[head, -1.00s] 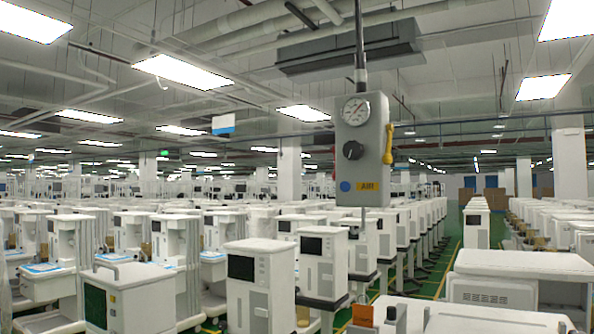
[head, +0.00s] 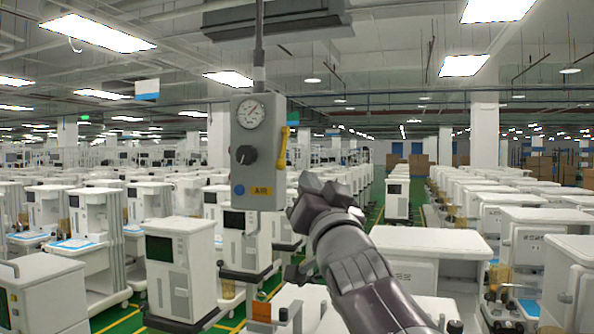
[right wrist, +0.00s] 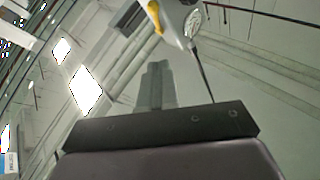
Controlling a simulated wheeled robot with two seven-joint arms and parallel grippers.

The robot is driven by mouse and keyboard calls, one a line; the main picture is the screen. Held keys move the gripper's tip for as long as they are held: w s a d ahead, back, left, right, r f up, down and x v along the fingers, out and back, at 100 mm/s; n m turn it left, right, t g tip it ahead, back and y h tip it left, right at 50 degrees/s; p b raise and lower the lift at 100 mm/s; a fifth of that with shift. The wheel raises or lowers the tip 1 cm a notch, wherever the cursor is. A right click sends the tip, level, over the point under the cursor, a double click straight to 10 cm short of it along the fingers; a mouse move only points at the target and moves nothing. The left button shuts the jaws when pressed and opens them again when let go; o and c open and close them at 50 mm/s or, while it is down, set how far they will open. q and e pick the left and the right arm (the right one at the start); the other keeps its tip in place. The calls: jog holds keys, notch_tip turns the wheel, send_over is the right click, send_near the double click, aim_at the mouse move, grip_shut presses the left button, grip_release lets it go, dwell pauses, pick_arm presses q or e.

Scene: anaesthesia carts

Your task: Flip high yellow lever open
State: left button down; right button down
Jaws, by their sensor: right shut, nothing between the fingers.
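A grey control box (head: 258,152) with a round gauge, a black knob and an AIR label hangs from a pole in the head view. The yellow lever (head: 283,146) is on its right side, long and near vertical. My right gripper (head: 306,188) is shut and empty, to the right of the box and just below the lever's lower end; I cannot tell the exact gap in depth. In the right wrist view, the shut fingers (right wrist: 157,82) point up and the yellow lever (right wrist: 155,16) is beyond them at the top, apart from them. My left gripper is out of view.
Rows of white anaesthesia carts (head: 180,270) fill the floor on both sides. The air around the box's right side is free apart from my arm.

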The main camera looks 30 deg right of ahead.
jog(key=p, duration=0.7)
send_near(283, 157)
notch_tip(283, 157, up, 5)
jog(key=w+d, duration=0.1)
jog(key=w+f, duration=0.1)
jog(key=w+f+p, duration=0.1)
jog(key=w, duration=0.1)
jog(key=shift+w+d+f, duration=0.15)
jog(key=shift+w+f, duration=0.05)
jog(key=shift+f, duration=0.1)
